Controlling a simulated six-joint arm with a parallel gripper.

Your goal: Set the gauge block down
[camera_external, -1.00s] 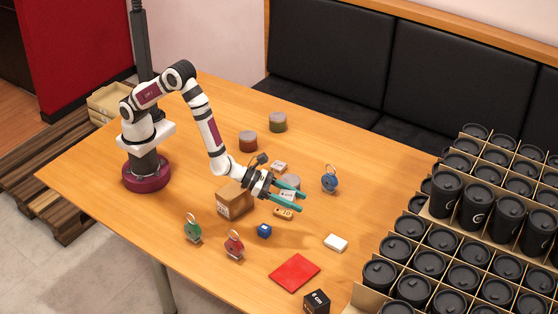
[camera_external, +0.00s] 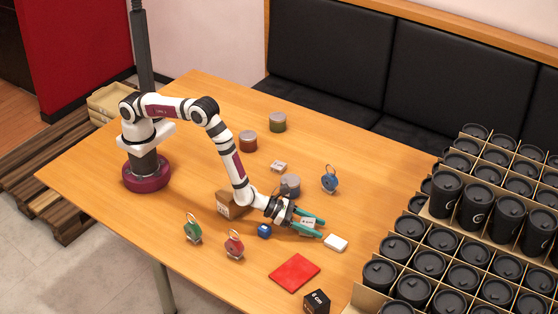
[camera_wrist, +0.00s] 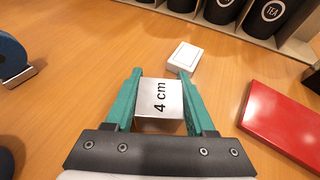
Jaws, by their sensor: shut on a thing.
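The gauge block (camera_wrist: 160,98) is a silver-grey block marked "4 cm". My gripper (camera_wrist: 160,88) has its two green fingers shut on its sides. In the external view my gripper (camera_external: 314,226) is low over the wooden table, and the gauge block (camera_external: 307,223) shows as a pale patch between the fingers. I cannot tell whether its underside touches the table. A white box (camera_external: 336,243) lies just beyond the fingertips, apart from the block; it also shows in the wrist view (camera_wrist: 184,56).
A red pad (camera_external: 294,272) and a black "6 cm" cube (camera_external: 316,301) lie toward the front. A blue cube (camera_external: 264,230), a cardboard box (camera_external: 226,205), a grey round tin (camera_external: 290,184) and a blue ring-topped item (camera_external: 329,180) are near my gripper. Crates of black cups (camera_external: 428,263) stand right.

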